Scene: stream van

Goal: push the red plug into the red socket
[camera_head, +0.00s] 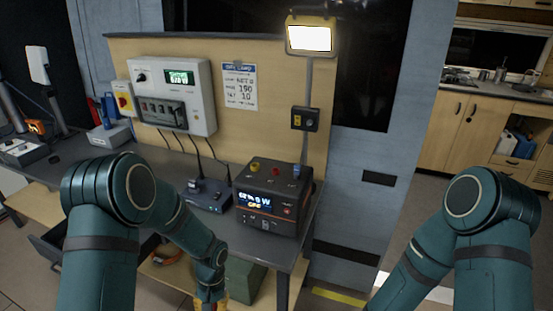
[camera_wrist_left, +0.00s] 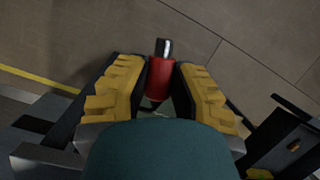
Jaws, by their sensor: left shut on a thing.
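My left gripper (camera_wrist_left: 160,90) is shut on the red plug (camera_wrist_left: 160,78), between its yellow ribbed fingers in the left wrist view. The plug's bare metal tip (camera_wrist_left: 163,47) points away from the palm, over the floor. In the head view only the top of this gripper shows at the bottom edge, below the bench top, and the plug is hidden. The black power unit (camera_head: 270,198) stands on the bench end. Its top carries a yellow socket, a small red socket (camera_head: 276,171) and a blue one. The plug is well apart from them. My right gripper is out of view.
A radio base with antennas (camera_head: 207,194) stands left of the power unit. A lamp post (camera_head: 307,85) rises behind it. A white panel box (camera_head: 172,95) hangs on the back board. The bench edge (camera_head: 283,285) lies between the left gripper and the unit.

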